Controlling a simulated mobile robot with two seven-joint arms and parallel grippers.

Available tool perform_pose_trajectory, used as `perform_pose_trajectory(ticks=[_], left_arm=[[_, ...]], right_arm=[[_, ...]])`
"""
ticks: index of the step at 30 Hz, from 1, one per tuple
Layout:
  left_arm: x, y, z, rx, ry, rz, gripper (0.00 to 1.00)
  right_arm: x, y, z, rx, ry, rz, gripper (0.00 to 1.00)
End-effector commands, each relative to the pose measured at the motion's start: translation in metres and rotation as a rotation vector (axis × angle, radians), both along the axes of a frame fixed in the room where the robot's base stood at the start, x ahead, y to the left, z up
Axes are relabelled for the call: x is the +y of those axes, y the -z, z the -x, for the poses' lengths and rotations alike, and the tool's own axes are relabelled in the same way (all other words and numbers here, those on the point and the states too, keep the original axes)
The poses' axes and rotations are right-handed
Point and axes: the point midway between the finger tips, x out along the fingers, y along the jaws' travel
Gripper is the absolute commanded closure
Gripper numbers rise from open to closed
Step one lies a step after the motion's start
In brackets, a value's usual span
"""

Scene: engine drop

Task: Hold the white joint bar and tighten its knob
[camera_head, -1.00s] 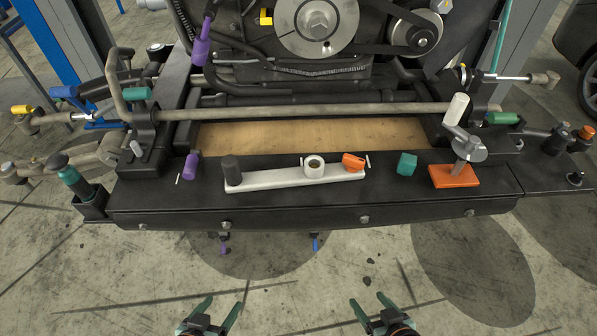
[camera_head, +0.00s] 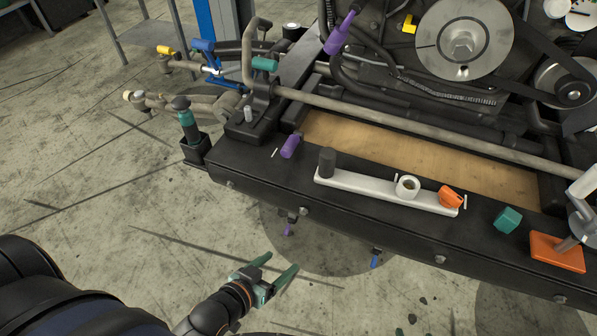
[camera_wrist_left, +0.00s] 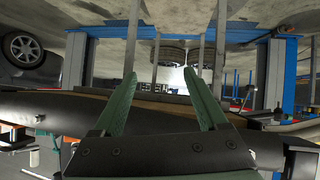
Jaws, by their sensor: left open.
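The white joint bar (camera_head: 375,189) lies flat on the black front ledge in the head view. A dark grey cylinder (camera_head: 327,162) stands at its left end, a white ring (camera_head: 407,187) sits past its middle, and an orange knob (camera_head: 450,197) is at its right end. My left gripper (camera_head: 281,269) is open and empty over the floor, in front of and below the ledge, apart from the bar. Its green fingers also show spread in the left wrist view (camera_wrist_left: 168,98), with nothing between them. My right gripper is out of view.
The black ledge (camera_head: 250,163) also holds a purple piece (camera_head: 290,146), a teal block (camera_head: 508,219) and an orange plate (camera_head: 556,252) with a metal stand. A long metal rod (camera_head: 420,132) runs behind. Purple and blue pins hang under the ledge. The floor in front is clear.

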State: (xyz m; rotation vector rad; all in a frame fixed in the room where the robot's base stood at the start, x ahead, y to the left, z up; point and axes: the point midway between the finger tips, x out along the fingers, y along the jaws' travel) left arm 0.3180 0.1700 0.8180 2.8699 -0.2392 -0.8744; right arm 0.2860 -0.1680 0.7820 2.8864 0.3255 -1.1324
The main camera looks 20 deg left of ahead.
Motion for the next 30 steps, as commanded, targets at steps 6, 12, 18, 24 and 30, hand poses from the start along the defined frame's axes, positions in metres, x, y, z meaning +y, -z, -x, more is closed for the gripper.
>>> perform_pose_trajectory(ticks=[6, 12, 18, 24, 30], left_arm=[[0.009, -0.1, -0.056, -0.332, -0.153, 0.367, 0.25], [0.018, -0.177, -0.072, -0.559, -0.179, 0.669, 0.25], [0.022, -0.235, -0.075, -0.792, -0.06, 0.635, 0.25], [0.017, -0.238, -0.08, -0.922, 0.075, 0.224, 0.25], [0.01, -0.238, -0.085, -1.081, 0.245, -0.318, 0.25]], right_arm=[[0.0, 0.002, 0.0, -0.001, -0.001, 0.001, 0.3], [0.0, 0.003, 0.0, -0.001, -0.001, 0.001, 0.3], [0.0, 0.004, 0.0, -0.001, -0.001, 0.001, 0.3], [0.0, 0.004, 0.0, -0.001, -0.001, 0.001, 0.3], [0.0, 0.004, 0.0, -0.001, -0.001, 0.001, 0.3]])
